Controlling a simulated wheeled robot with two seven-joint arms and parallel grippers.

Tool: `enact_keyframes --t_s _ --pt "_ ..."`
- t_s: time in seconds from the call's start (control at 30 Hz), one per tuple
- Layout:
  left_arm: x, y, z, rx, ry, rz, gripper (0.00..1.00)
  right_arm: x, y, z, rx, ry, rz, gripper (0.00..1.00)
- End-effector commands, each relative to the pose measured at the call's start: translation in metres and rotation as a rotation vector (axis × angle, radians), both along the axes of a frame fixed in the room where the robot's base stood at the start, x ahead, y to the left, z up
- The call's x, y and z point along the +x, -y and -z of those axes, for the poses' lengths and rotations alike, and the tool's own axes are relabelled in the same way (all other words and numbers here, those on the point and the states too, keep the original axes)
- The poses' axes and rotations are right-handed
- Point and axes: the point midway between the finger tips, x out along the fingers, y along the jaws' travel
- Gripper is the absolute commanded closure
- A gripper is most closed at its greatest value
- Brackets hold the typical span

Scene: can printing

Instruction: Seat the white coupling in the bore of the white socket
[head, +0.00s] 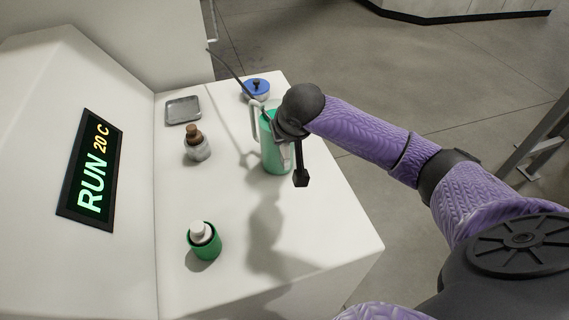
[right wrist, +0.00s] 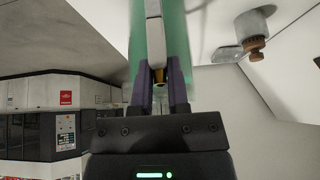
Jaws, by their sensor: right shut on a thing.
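My right gripper (right wrist: 158,78) is shut on an upright white bar (right wrist: 154,35), which stands in front of a translucent green cylinder in the right wrist view. In the head view the tall green vessel (head: 272,152) is beside my right wrist, with a white strip (head: 255,112) at its upper left. My wrist hides part of the vessel and the fingertips. I cannot tell which white part is the coupling or the socket. A white-topped piece (head: 200,231) sits in a short green cup (head: 206,247) at the front of the table. My left gripper is out of view.
A brown-topped grey jar (head: 198,149), a metal tray (head: 183,111) and a blue round item (head: 256,88) stand on the white table (head: 325,235). A dark hose (head: 232,68) runs near the green vessel. The front right of the table is clear.

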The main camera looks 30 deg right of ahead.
Motion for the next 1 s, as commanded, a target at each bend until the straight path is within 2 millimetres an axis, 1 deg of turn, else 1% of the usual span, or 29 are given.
enact_keyframes --t_s 0.03,0.1,0.2,0.27,0.3,0.4,0.47,0.67,0.77,0.8,0.87,0.9,0.93,1.0 --pt "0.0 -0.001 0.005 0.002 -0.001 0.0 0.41 -0.001 0.0 0.013 0.0 -0.004 -0.001 1.0" --pt "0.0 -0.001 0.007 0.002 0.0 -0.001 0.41 0.0 0.0 0.022 -0.001 -0.002 0.0 1.0" --pt "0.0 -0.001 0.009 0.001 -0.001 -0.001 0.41 0.0 0.0 0.031 0.0 0.0 -0.001 1.0" --pt "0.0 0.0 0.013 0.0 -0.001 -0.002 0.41 -0.001 0.0 0.043 0.0 -0.003 -0.001 1.0" --pt "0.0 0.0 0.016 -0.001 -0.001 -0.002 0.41 -0.001 0.0 0.053 0.0 -0.004 0.0 1.0" --pt "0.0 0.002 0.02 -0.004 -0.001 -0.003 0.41 0.0 -0.001 0.069 0.001 -0.002 -0.001 1.0" --pt "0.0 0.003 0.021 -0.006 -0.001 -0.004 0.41 0.0 0.0 0.073 0.0 -0.001 -0.001 1.0" --pt "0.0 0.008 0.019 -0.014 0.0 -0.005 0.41 0.0 0.0 0.071 0.0 0.0 -0.001 1.0" --pt "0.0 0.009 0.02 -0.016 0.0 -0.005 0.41 0.0 0.0 0.074 0.0 0.0 -0.001 1.0" --pt "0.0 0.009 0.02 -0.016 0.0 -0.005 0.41 0.0 0.0 0.074 0.0 0.0 -0.001 0.74" --pt "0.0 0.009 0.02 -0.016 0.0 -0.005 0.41 0.0 0.0 0.073 0.0 0.0 -0.001 0.61" --pt "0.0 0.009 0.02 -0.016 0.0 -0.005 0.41 0.0 0.0 0.073 0.0 0.0 -0.001 0.53" --pt "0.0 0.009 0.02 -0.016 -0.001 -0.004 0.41 0.0 0.0 0.073 0.0 0.0 -0.001 0.47" --pt "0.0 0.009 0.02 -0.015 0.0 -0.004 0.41 0.0 0.0 0.073 0.0 0.0 -0.001 0.45"
